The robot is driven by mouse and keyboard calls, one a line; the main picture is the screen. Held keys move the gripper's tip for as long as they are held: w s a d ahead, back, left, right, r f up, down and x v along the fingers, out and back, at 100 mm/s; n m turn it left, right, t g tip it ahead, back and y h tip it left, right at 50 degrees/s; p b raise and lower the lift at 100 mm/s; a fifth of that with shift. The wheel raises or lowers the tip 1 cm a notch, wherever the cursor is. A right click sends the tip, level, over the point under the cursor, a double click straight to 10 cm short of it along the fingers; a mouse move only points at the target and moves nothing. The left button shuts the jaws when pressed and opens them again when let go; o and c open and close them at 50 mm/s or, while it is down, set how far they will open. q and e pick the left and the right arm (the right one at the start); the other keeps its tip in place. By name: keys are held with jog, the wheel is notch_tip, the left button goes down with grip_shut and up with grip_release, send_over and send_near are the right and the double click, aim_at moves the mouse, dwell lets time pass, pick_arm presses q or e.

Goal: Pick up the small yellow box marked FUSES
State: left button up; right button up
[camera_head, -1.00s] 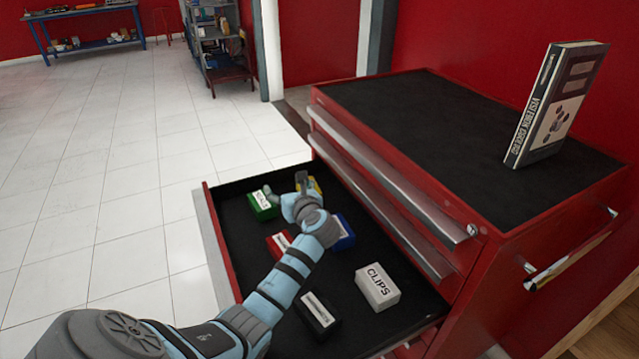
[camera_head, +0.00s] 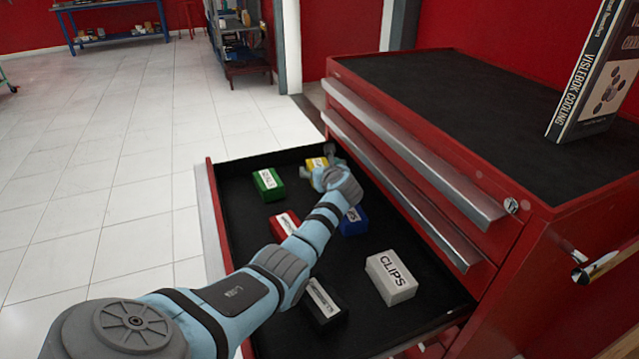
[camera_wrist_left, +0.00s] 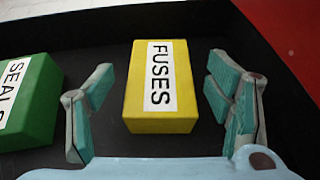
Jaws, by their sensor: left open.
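The yellow box marked FUSES (camera_wrist_left: 158,118) lies in the open drawer, between the two open fingers of my left gripper (camera_wrist_left: 160,105) in the left wrist view. Black drawer floor shows between the box and each finger, so neither finger appears to touch it. In the head view the yellow box (camera_head: 316,163) is at the far end of the drawer, partly hidden by my left gripper (camera_head: 322,165). My right gripper is not in view.
The green SEALS box (camera_head: 268,184) is just left of the left finger. Red (camera_head: 285,224), blue (camera_head: 354,222), black (camera_head: 322,302) and white CLIPS (camera_head: 391,277) boxes lie nearer in the drawer (camera_head: 240,235). The red cabinet (camera_head: 510,260) rises on the right, with a book (camera_head: 597,75) on top.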

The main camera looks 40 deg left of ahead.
pick_arm(q)
jog(key=shift+w+a+f, duration=0.2)
jog(key=shift+a, duration=0.1)
jog(key=shift+r, duration=0.15)
jog(key=shift+c, duration=1)
jog(key=c, duration=1.1)
